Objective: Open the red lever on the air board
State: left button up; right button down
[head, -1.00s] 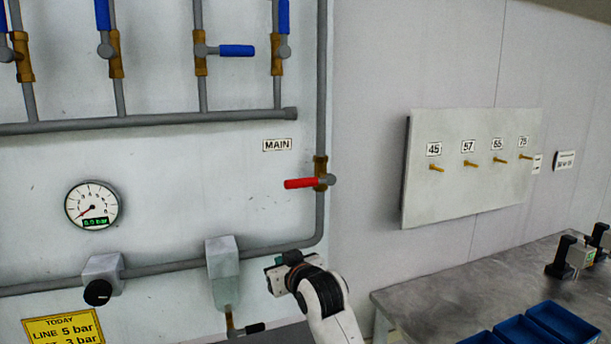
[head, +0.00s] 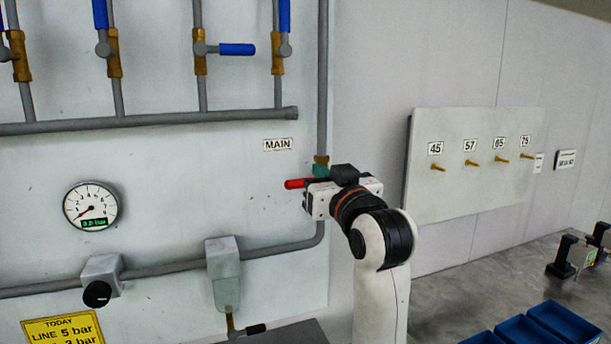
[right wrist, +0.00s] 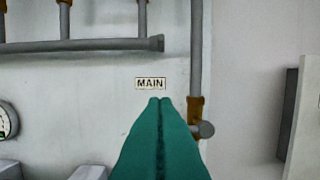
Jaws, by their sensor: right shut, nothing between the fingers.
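The red lever (head: 294,184) lies horizontal, pointing left from its brass valve (head: 321,160) on the vertical grey pipe, below the MAIN label (head: 277,145). My right gripper (head: 318,171) is in front of the valve and hides most of it and part of the lever. In the right wrist view its green fingers (right wrist: 160,102) are shut together with nothing between them. They point at the board just below the MAIN label (right wrist: 150,84), left of the brass valve (right wrist: 195,112). The red lever is hidden there behind the fingers. I cannot tell whether they touch it. My left gripper is out of view.
A round gauge (head: 90,206) reads near zero at the left. Blue levers (head: 237,49) are on the upper pipes. A peg panel (head: 470,170) hangs on the right wall. Blue bins (head: 565,322) stand on the grey bench (head: 450,295).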

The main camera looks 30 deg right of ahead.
jog(key=p+x, duration=0.3)
jog(key=x, duration=0.6)
jog(key=shift+s+a+f+p, duration=0.1)
jog(key=shift+s+f+p, duration=0.1)
jog(key=shift+f, duration=0.45)
jog(key=shift+s+a+f+p, duration=0.1)
jog(key=shift+f+p, duration=0.05)
jog(key=shift+f, duration=0.5)
jog(key=shift+s+f+p, duration=0.1)
jog(key=shift+f+p, duration=0.1)
jog(key=shift+f, duration=0.5)
